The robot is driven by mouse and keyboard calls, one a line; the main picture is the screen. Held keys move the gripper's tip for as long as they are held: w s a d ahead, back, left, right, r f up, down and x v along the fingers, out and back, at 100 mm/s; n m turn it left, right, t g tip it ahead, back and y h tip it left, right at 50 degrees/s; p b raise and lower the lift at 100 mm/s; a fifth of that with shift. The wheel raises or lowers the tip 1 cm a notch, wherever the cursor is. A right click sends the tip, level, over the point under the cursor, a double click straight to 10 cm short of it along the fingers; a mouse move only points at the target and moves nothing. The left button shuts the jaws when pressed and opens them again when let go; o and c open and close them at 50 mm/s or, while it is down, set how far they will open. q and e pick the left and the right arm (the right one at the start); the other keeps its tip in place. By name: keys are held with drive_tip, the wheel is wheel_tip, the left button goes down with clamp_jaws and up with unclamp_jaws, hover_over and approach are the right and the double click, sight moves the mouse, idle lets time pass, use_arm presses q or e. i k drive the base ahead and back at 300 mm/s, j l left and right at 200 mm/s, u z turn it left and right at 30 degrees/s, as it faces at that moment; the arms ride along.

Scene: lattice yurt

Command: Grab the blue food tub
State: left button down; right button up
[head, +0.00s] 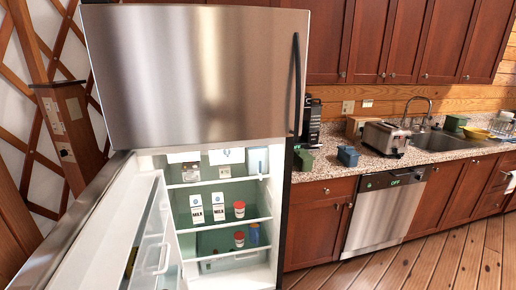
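A small blue tub (347,156) stands on the speckled counter, to the right of the open fridge and in front of the toaster. It looks box-shaped and upright, with nothing touching it that I can see. A similar green tub (303,159) stands to its left, close to the fridge. A smaller blue container (254,233) is on a lower fridge shelf, beside a red-lidded jar; its exact kind is too small to tell. Neither of my grippers can be made out in the head view.
The fridge's lower door (90,235) stands open to the left; milk cartons (197,208) and jars are inside. A toaster (386,138), another green tub (455,123) and a sink (440,142) line the counter. The wooden floor (400,265) is clear. A pale shape cut by the right edge is unclear.

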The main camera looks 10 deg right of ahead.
sight(352, 162)
drive_tip(key=i+l+u, duration=0.1)
drive_tip(key=i+l, duration=0.15)
drive_tip(key=l, duration=0.25)
drive_tip(key=i+l, duration=0.2)
drive_tip(key=l, duration=0.3)
drive_tip(key=i+l+u, duration=0.15)
drive_tip(key=l, duration=0.4)
drive_tip(key=i+l+u, duration=0.1)
drive_tip(key=i+l, duration=0.2)
drive_tip(key=l, duration=0.25)
drive_tip(key=i+l+u, duration=0.1)
drive_tip(key=l, duration=0.45)
drive_tip(key=i+l, duration=0.2)
drive_tip(key=l, duration=0.35)
drive_tip(key=i+l+u, duration=0.15)
drive_tip(key=l, duration=0.45)
drive_tip(key=i+l+u, duration=0.1)
drive_tip(key=l, duration=0.45)
